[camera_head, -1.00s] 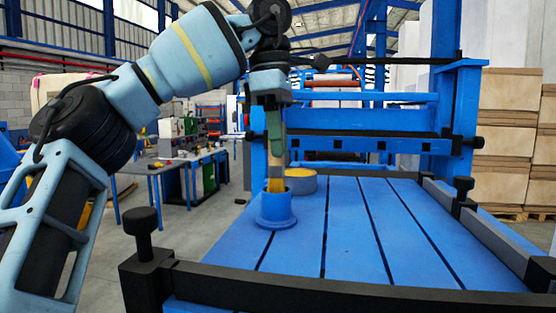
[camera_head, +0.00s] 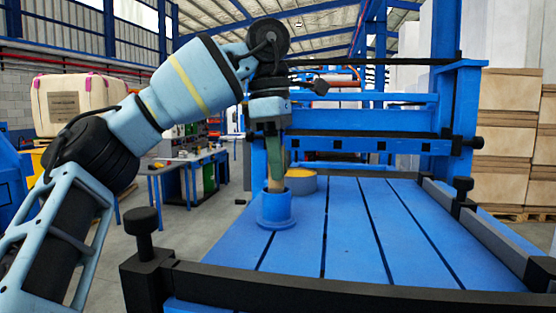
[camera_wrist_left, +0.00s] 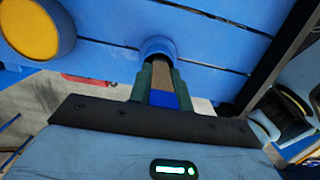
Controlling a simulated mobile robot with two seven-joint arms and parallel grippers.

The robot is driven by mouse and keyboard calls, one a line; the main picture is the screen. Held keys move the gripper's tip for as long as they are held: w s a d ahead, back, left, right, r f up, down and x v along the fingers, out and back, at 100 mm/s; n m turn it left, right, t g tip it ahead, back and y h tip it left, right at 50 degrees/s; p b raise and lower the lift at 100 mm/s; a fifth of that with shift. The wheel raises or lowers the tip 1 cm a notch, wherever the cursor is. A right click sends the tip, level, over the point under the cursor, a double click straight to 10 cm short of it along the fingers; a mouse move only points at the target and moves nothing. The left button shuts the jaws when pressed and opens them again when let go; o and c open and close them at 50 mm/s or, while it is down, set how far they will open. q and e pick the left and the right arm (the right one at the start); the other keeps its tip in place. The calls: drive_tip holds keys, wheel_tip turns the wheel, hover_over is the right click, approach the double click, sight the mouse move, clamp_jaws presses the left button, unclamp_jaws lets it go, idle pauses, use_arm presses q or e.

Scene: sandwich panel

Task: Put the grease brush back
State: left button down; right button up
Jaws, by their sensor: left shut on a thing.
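My left gripper (camera_head: 274,150) is shut on the grease brush (camera_head: 277,180), whose tan part shows just under the fingers. The brush points down into the blue round holder (camera_head: 276,209) on the blue table, and its lower end is hidden inside. In the left wrist view the green fingers (camera_wrist_left: 163,82) hold the brush (camera_wrist_left: 175,74), and its far end meets the blue holder (camera_wrist_left: 157,47). I cannot tell whether the brush touches the holder's bottom. My right gripper is not in view.
A round tub with yellow contents (camera_head: 301,182) stands just behind the holder; it also shows in the left wrist view (camera_wrist_left: 30,28). The slotted blue table (camera_head: 350,230) is clear to the right. A black rail (camera_head: 330,285) edges its front.

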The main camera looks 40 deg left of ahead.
use_arm(q)
drive_tip(key=c, duration=1.3)
unclamp_jaws()
drive_tip(key=shift+s+a+r, duration=0.1)
drive_tip(key=shift+a+r, duration=0.1)
drive_tip(key=shift+r, duration=1.7)
drive_tip(key=shift+s+a+r, duration=0.1)
drive_tip(key=shift+a+r, duration=0.05)
drive_tip(key=shift+r, duration=1.75)
